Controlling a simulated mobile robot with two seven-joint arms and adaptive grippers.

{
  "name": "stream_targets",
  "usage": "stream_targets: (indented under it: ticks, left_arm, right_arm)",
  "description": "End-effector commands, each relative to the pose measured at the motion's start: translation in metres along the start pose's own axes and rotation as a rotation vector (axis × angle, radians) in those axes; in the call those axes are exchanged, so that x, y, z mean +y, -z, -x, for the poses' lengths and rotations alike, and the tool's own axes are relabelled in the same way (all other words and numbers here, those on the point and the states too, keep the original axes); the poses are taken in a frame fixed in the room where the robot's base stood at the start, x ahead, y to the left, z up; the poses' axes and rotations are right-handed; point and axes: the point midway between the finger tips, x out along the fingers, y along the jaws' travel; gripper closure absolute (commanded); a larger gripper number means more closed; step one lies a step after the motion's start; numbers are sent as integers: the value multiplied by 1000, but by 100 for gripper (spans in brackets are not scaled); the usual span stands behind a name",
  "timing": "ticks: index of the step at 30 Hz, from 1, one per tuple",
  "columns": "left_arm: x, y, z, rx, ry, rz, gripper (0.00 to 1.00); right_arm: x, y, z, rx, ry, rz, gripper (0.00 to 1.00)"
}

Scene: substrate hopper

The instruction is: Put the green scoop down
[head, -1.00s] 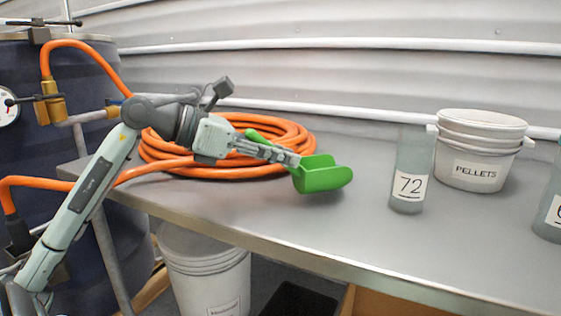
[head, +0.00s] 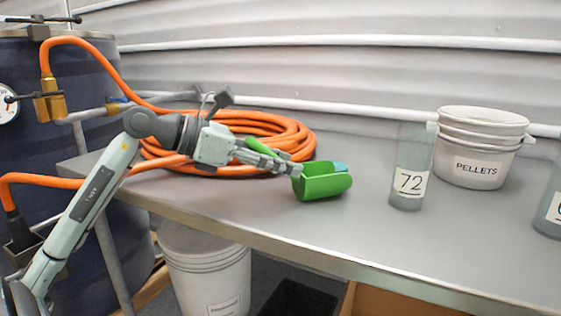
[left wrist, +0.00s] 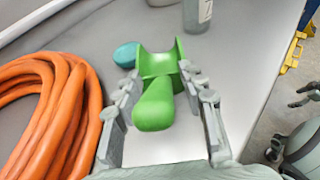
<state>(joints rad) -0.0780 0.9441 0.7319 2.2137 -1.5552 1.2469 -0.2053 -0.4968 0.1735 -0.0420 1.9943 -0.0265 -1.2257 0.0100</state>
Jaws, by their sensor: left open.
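The green scoop (head: 324,181) rests on the grey metal bench, in front of the orange hose coil's right end. In the left wrist view the scoop (left wrist: 155,105) lies with its thick handle toward me and its bowl away. My left gripper (head: 293,169) is at the scoop's handle. In the left wrist view the open fingers of this gripper (left wrist: 160,90) stand on either side of the handle, with a gap on the left. Whether the right finger touches the scoop is unclear.
A coiled orange hose (head: 270,125) lies left of the scoop. A teal object (left wrist: 126,54) is beside the bowl. A clear cylinder marked 72 (head: 411,165) and stacked white PELLETS buckets (head: 478,150) stand to the right. The bench front is clear.

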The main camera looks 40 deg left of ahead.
Motion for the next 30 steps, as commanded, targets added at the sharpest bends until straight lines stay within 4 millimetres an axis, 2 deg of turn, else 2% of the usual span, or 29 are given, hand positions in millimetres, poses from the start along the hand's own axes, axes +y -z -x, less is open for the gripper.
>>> stream_targets:
  ticks: [6,8,21,25,30]
  left_arm:
    - [0,-3,1,0,0,0,60]
    - [0,-2,5,-2,-1,0,60]
    - [1,-2,96,-2,-3,0,60]
    - [1,-2,112,-1,-1,0,60]
    - [0,-2,121,0,-1,0,60]
  right_arm:
    - [0,-6,-2,-11,2,1,24]
    - [-1,-10,-13,-18,4,4,24]
    - [5,2,24,5,-18,5,24]
    - [6,3,30,7,-20,5,24]
    - [7,4,33,9,-22,4,24]
